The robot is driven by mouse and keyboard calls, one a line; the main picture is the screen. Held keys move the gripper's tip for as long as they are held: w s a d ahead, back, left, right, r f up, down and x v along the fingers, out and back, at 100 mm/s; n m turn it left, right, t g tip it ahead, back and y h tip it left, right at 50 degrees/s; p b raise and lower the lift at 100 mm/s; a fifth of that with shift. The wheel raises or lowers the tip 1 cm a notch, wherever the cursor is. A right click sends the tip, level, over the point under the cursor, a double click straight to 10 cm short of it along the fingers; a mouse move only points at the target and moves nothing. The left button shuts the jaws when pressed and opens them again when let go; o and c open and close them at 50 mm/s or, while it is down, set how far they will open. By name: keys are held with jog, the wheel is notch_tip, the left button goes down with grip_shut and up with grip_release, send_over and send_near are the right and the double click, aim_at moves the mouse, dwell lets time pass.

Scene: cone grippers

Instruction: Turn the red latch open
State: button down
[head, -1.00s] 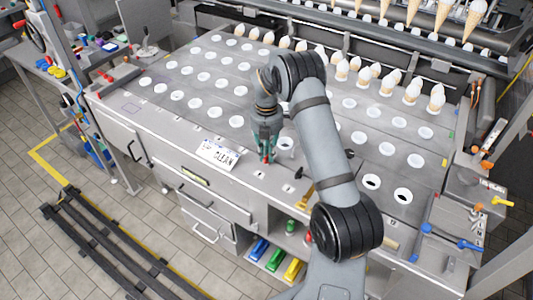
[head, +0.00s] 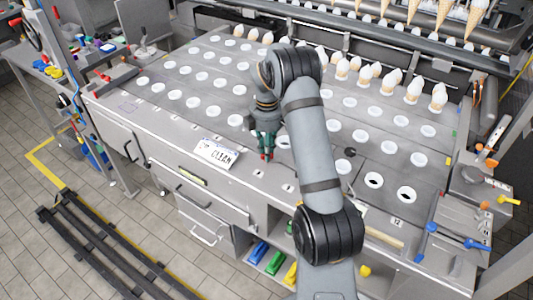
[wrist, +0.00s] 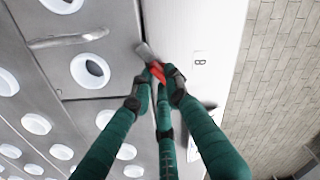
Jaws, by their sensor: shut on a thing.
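The red latch (wrist: 159,71) shows in the wrist view at the edge of the metal counter, with a grey metal tab at its upper left end. My gripper (wrist: 163,83) has green fingers with dark tips, and they are shut on the red latch from both sides. In the head view my gripper (head: 265,154) is low at the front edge of the counter. Only a speck of red shows at its tips there, and the fingers hide most of the latch.
The counter top has rows of round white-rimmed holes. A white "CLEAN" sign (head: 216,153) lies just left of my gripper. A label "B" (wrist: 200,62) is beside the latch. Blue levers (head: 474,244) stand at the right. Drawers are below the front edge.

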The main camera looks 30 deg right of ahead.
jog(key=m+b, duration=0.2)
jog(key=m, duration=0.4)
jog(key=shift+d+m, duration=0.15)
jog(key=shift+m, duration=0.15)
dwell(0.4)
jog(key=c, duration=1.8)
grip_release()
jog(key=shift+s, duration=0.1)
jog(key=shift+o, duration=0.6)
notch_tip(320, 180, up, 12)
